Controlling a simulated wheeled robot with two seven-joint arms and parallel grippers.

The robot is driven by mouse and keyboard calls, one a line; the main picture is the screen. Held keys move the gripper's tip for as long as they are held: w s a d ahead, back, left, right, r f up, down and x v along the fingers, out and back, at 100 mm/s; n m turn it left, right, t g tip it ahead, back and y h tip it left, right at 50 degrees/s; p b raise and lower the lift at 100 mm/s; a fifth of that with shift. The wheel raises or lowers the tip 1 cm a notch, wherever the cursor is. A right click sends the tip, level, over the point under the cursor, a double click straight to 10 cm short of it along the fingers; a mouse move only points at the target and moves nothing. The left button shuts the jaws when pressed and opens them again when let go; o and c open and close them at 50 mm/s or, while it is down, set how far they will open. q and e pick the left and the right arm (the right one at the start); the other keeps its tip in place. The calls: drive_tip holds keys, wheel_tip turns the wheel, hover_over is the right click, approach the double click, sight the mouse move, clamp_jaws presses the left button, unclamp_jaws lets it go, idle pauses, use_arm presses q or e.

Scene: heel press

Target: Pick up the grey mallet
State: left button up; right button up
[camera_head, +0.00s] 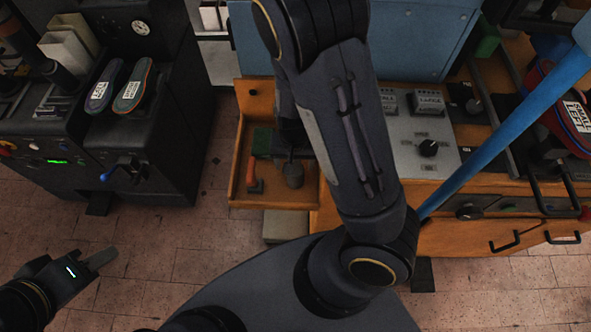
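The grey mallet (293,176) appears to be the small grey, rounded piece in the open wooden drawer at the centre, partly hidden. A dark part, likely my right gripper (291,145), is just above it and largely hidden behind my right arm. I cannot make out its fingers, or whether it touches the mallet. My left gripper (100,260) is at the lower left over the tiled floor, far from the drawer. Its light grey fingers overlap in this view, so I cannot tell whether they are open, and nothing shows in them.
The wooden drawer (275,202) also holds an orange-handled tool (255,182) and a green block (262,141). A black machine (165,165) with two insoles stands at left. A blue bar (500,130) slants across the right. A control panel (425,140) lies right of my arm.

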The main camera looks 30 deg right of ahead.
wheel_tip(320, 180, down, 4)
drive_tip(key=shift+s+d+r+b, duration=0.15)
drive_tip(key=shift+r+b, duration=0.1)
drive_tip(key=shift+b, duration=0.15)
drive_tip(key=c, duration=1.5)
